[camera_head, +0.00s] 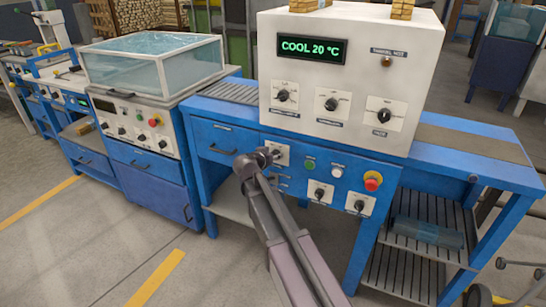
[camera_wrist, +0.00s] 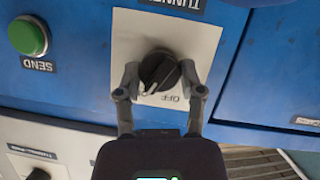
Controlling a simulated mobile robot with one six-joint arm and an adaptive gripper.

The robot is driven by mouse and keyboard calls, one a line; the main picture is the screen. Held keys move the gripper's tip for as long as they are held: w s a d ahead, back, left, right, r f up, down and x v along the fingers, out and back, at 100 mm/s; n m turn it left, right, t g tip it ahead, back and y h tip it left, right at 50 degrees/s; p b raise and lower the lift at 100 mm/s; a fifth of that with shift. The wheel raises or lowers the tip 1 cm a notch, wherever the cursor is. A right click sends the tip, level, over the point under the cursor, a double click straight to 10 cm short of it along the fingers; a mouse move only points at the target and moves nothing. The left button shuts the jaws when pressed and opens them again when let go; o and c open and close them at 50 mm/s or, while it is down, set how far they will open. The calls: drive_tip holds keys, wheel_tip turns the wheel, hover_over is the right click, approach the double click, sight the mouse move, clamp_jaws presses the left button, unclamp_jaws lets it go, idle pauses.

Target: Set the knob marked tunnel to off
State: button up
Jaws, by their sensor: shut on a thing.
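The tunnel knob (camera_wrist: 160,72) is a black round knob on a pale plate (camera_wrist: 205,38) on the blue panel. Its label, upside down in the wrist view, is partly cut off at the top edge. My gripper (camera_wrist: 160,80) has a finger on each side of the knob and is shut on it. The word OFF is on the plate just below the knob in that view. A pale pointer mark on the knob points down and left, beside OFF rather than straight at it. In the head view my gripper (camera_head: 266,157) is at the plate (camera_head: 283,149) and covers most of the knob.
A green SEND button (camera_wrist: 28,36) is beside the plate. A red stop button (camera_head: 373,181) and two more knobs (camera_head: 319,194) (camera_head: 360,206) are to the right. The white tunnel housing (camera_head: 350,60) above has several knobs and a display reading COOL 20 °C (camera_head: 312,48).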

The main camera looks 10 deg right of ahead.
drive_tip(key=n+h, duration=0.1)
drive_tip(key=n+b, duration=0.1)
drive_tip(key=n, duration=0.1)
drive_tip(key=n+g+h+b, duration=0.1)
drive_tip(key=shift+w+a+f+h, duration=0.15)
drive_tip(key=shift+f+h, duration=0.1)
drive_tip(key=shift+h, duration=0.05)
drive_tip(key=n+h+b, duration=0.1)
drive_tip(key=n+b, duration=0.1)
drive_tip(key=shift+n, duration=0.4)
drive_tip(key=shift+n+h+b, duration=0.3)
drive_tip(key=shift+n+h, duration=0.3)
drive_tip(key=shift+n, duration=0.1)
drive_tip(key=shift+r, duration=0.1)
drive_tip(key=o, duration=1.2)
drive_tip(key=shift+c, duration=0.2)
